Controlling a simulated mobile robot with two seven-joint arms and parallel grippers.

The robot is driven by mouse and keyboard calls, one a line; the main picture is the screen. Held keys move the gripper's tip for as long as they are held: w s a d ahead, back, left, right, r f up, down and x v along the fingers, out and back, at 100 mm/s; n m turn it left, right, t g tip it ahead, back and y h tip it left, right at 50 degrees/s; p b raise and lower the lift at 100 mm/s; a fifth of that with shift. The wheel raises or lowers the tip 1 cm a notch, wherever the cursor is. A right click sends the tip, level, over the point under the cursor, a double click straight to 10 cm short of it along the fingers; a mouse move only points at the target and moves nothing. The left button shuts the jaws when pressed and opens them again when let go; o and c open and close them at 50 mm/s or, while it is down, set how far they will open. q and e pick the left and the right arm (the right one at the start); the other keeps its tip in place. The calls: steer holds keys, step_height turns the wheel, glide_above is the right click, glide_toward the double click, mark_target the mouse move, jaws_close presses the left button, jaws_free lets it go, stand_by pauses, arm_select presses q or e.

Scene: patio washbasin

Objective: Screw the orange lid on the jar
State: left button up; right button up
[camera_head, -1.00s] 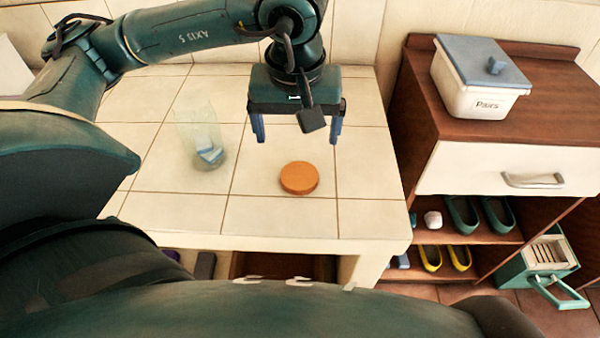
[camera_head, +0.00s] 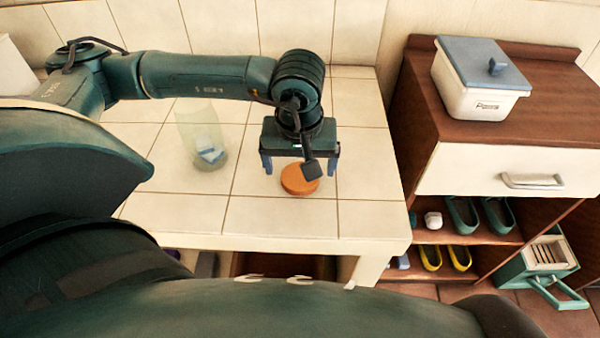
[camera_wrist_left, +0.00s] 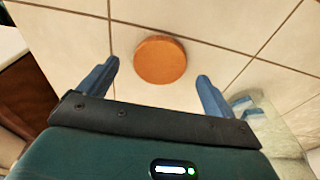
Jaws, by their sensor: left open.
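The orange lid (camera_head: 296,181) lies flat on the tiled counter, a round disc partly covered by my left gripper in the head view. The clear jar (camera_head: 203,137) stands upright on the counter to its left, with something blue and white inside at the bottom. My left gripper (camera_head: 300,170) is open and empty, above the lid, pointing down. In the left wrist view the lid (camera_wrist_left: 160,60) shows beyond and between the blue fingertips (camera_wrist_left: 157,72), apart from both. Part of the jar (camera_wrist_left: 262,125) shows at the lower right there. My right gripper is not in view.
The tiled counter (camera_head: 280,215) is otherwise clear around the lid and jar. To the right stands a brown cabinet (camera_head: 425,100) with a white drawer, shoes on shelves, and a white box with a blue lid (camera_head: 480,85) on top.

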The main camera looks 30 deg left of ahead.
mark_target(300, 177)
arm_select(q)
steer(key=shift+w+a+f, duration=0.1)
steer(key=shift+w+f, duration=0.1)
steer(key=shift+f, duration=1.05)
steer(key=shift+c, duration=0.3)
steer(key=c, duration=1)
step_height(300, 177, up, 10)
